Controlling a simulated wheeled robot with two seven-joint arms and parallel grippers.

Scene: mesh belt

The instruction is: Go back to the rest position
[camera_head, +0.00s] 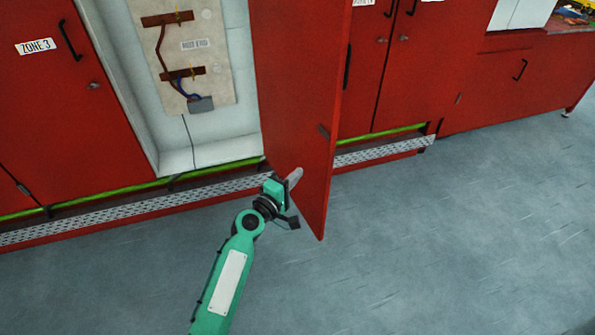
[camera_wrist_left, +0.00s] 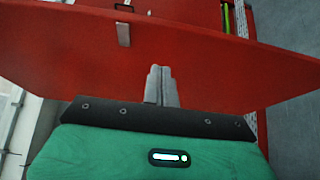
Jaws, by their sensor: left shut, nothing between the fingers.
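My left gripper (camera_head: 294,177) is at the end of my green arm, low beside the open red cabinet door (camera_head: 295,90). In the left wrist view the gripper's two grey fingers (camera_wrist_left: 161,86) are together with nothing between them. They point at the red door panel (camera_wrist_left: 200,55), which crosses that view; whether they touch it I cannot tell. A small metal handle piece (camera_wrist_left: 123,33) sits on the door above the fingers. My right gripper is in neither view.
The open cabinet (camera_head: 235,50) has a pale interior with a panel of wires. A red door marked ZONE 3 (camera_head: 50,100) is at left. More red cabinets (camera_head: 400,60) stand at right. A perforated metal strip (camera_head: 110,214) runs along the base. The grey floor (camera_head: 440,250) is clear.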

